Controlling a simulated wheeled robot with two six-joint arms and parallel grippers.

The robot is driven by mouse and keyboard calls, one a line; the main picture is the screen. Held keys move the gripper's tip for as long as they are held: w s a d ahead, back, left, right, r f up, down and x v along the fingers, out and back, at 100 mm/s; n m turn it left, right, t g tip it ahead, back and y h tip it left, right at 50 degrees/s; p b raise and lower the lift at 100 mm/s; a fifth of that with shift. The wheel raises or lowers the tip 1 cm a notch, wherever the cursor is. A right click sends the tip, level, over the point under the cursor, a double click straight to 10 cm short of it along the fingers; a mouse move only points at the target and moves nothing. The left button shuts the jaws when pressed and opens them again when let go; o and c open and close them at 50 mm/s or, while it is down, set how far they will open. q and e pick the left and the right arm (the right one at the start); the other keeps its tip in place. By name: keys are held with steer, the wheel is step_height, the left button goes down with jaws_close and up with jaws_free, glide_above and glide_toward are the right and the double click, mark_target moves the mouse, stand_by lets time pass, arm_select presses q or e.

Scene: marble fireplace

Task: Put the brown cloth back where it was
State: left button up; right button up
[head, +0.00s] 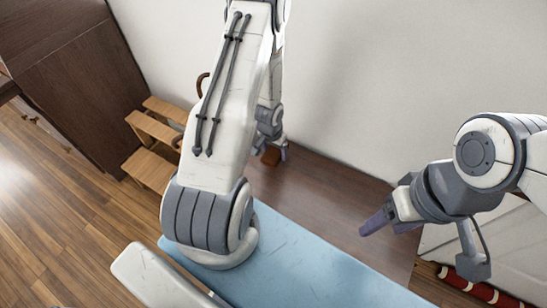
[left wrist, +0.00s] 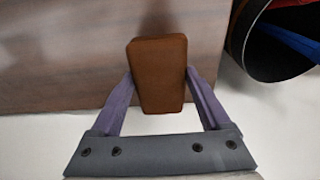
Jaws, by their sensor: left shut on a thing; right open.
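The brown cloth (left wrist: 160,78) looks like a folded block and sits between the two purple fingers of my left gripper (left wrist: 159,74) in the left wrist view. The fingers press on its left and right sides. In the head view the cloth (head: 271,157) is a small brown patch at my left gripper (head: 275,150), over the back part of the dark wooden surface (head: 320,205) near the wall. My left arm hides much of that area. I cannot tell whether the cloth touches the wood. My right gripper (head: 378,221) is open and empty over the surface's right side.
A dark round container (left wrist: 277,62) with blue and red things inside stands close right of the cloth in the left wrist view. Wooden steps (head: 153,168) and a dark cabinet (head: 75,80) stand left. A light blue surface (head: 310,270) lies in front. The wooden surface's middle is clear.

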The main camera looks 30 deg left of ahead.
mark_target(273, 158)
arm_select(q)
steer(key=shift+a+f, duration=0.2)
steer(key=shift+a, duration=0.05)
steer(key=shift+f+b, duration=0.6)
steer(key=shift+f, duration=1.3)
steer(key=shift+f, duration=0.2)
steer(key=o, duration=1)
